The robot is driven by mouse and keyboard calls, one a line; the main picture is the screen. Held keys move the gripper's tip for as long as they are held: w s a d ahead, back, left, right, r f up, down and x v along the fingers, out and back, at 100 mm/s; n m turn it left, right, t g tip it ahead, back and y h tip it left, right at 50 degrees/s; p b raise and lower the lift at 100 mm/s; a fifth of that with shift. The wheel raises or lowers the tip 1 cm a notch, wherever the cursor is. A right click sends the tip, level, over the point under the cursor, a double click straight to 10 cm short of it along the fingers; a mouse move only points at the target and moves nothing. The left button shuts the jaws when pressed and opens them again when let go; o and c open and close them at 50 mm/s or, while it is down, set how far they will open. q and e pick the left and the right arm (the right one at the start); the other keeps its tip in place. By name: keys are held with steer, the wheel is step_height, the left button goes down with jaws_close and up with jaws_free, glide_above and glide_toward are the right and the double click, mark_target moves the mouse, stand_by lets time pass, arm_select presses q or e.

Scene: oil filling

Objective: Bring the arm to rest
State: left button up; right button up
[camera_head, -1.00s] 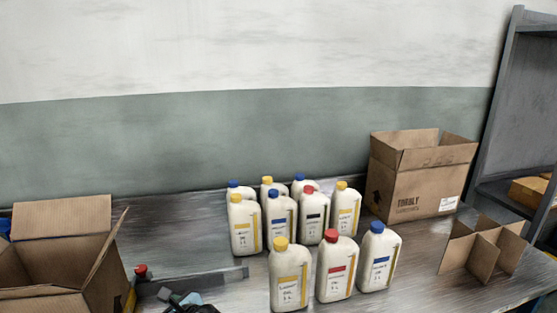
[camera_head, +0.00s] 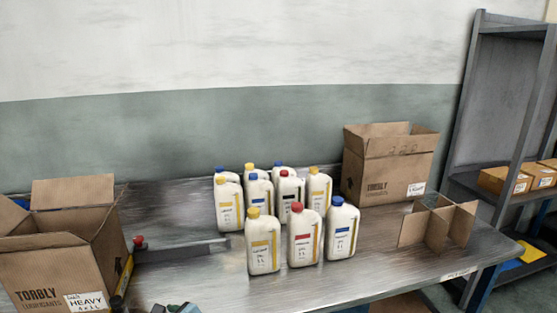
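My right gripper is out of view. Several white oil bottles with yellow, red and blue caps stand upright on the metal table. The front row has a yellow-capped bottle (camera_head: 262,242), a red-capped bottle (camera_head: 304,238) and a blue-capped bottle (camera_head: 341,232). More bottles (camera_head: 258,197) stand behind them.
An open carton (camera_head: 60,265) stands at the left, another open carton (camera_head: 385,175) at the back right. A cardboard divider (camera_head: 438,228) stands near the table's right end. A red-knobbed bar (camera_head: 180,249) lies left of the bottles. A shelf (camera_head: 505,120) stands beyond. The front of the table (camera_head: 330,280) is clear.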

arm_select(q)
steer(key=s+d+f+n+h, duration=0.3)
steer(key=s+f+n+h, duration=0.45)
steer(key=s+f, duration=0.7)
steer(key=s+d+f+n+t+h, duration=0.1)
steer(key=s+d+n+h, duration=0.1)
steer(key=s+n, duration=0.5)
steer(key=s+d+f+n+t+h, duration=0.1)
steer(key=s+d+n+h, duration=0.1)
steer(key=s+n, duration=0.5)
steer(key=shift+s+h, duration=0.55)
steer(key=shift+s, duration=0.05)
